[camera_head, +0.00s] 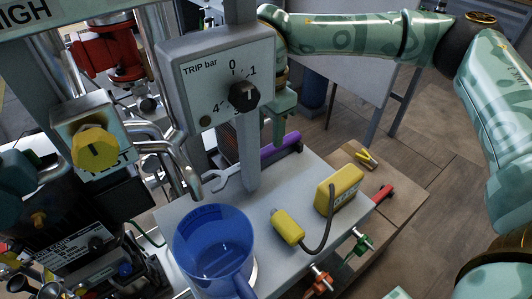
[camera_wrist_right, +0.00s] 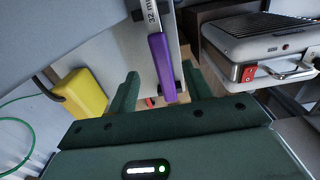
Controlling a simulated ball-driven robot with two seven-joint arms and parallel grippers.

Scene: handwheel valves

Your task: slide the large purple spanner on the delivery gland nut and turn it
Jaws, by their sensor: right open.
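The large purple spanner lies on the grey bench top, its purple handle (camera_head: 283,145) behind the grey post and its steel open jaw at the left of the post. In the right wrist view the purple handle (camera_wrist_right: 162,68), with a steel shank marked 32 mm, shows between my fingers. My right gripper (camera_head: 284,118) is open, above the handle in the head view. In the wrist view its green fingers (camera_wrist_right: 158,75) stand apart, one on each side of the handle, with gaps. I cannot make out the delivery gland nut. My left gripper is not seen.
The TRIP bar gauge box (camera_head: 217,80) on its post stands left of my right gripper. A blue cup (camera_head: 214,248) and a yellow device (camera_head: 339,190) with a cable stand on the bench. A contact grill (camera_wrist_right: 262,45) is at right in the wrist view.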

